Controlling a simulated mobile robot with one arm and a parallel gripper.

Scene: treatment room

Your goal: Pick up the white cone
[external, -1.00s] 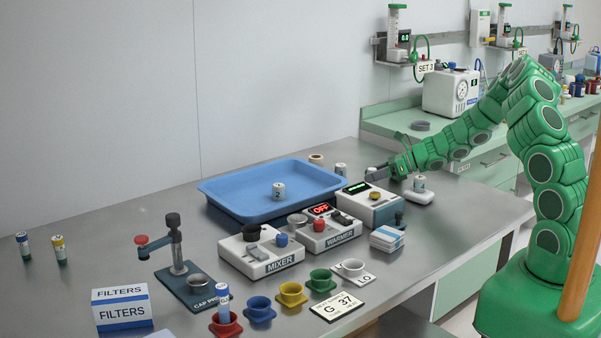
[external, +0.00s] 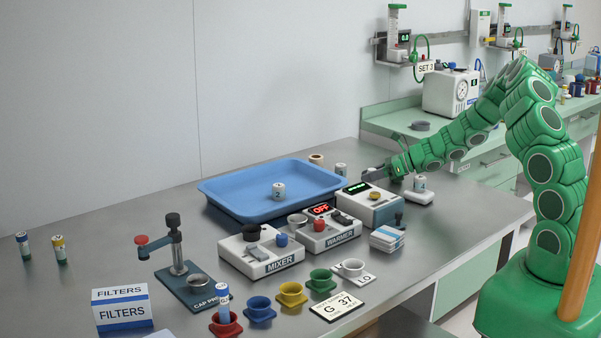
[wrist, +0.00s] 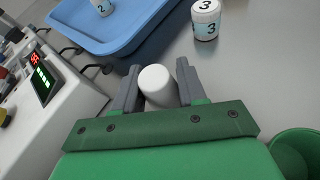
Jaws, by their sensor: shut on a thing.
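The white cone (wrist: 157,85) is between the two grey fingers of my gripper (wrist: 157,82) in the wrist view. Its pale rounded end faces the camera, and the fingers are shut on it, one on each side. In the external view my gripper (external: 374,174) is low over the steel table, just behind the white device with the green display. The cone cannot be made out clearly there, and whether it touches the table cannot be told.
A jar labelled 3 (wrist: 206,20) stands close beyond the gripper. The blue tray (wrist: 118,45) lies ahead to the left, with a jar (external: 279,191) in it. The green-display device (external: 367,207) is close on the left in the wrist view. Bare table lies right of the jar.

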